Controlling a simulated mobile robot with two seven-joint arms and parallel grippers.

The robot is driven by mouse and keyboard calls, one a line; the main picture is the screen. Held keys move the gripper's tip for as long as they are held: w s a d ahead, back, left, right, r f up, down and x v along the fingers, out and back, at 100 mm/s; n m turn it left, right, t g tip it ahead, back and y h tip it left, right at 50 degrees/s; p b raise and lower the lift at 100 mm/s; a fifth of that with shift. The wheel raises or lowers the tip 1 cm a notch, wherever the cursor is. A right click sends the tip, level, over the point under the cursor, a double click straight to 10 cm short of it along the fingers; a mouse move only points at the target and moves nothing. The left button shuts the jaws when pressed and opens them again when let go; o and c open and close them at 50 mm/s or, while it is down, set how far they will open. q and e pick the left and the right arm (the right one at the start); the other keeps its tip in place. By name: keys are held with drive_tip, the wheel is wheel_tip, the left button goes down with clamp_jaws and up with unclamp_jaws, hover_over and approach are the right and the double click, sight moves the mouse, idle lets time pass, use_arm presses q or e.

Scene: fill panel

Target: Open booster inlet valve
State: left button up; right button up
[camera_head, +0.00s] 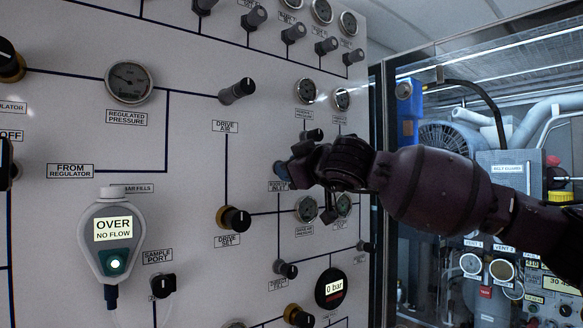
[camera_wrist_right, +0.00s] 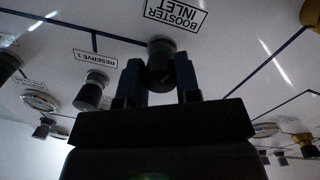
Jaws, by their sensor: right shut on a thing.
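The booster inlet valve is a dark round knob (camera_wrist_right: 160,52) on the white panel, just below its BOOSTER INLET label in the right wrist view. My right gripper (camera_wrist_right: 160,80) has its two blue fingers on either side of this knob and is shut on it. In the head view my right arm comes in from the right and the right gripper (camera_head: 284,171) meets the panel by the BOOSTER INLET label (camera_head: 277,186). There the gripper and wrist hide the knob. The knob's turned position is hard to make out. My left gripper is not in view.
The panel carries several other knobs and gauges close by, including the DRIVE SET knob (camera_head: 234,219), the DRIVE AIR knob (camera_head: 237,91) and a 0 bar display (camera_head: 331,288). A handheld meter (camera_head: 112,236) reads OVER, NO FLOW. A glass-fronted machine cabinet (camera_head: 480,140) stands at right.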

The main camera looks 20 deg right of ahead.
drive_tip(key=shift+f, duration=0.15)
drive_tip(key=o, duration=0.8)
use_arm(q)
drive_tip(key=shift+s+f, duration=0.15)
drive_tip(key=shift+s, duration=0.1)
use_arm(e)
drive_tip(key=shift+o, duration=0.6)
drive_tip(key=shift+s, duration=0.1)
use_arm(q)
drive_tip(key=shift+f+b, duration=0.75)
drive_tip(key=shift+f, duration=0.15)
use_arm(e)
drive_tip(key=v, duration=1)
drive_tip(key=shift+s, duration=0.35)
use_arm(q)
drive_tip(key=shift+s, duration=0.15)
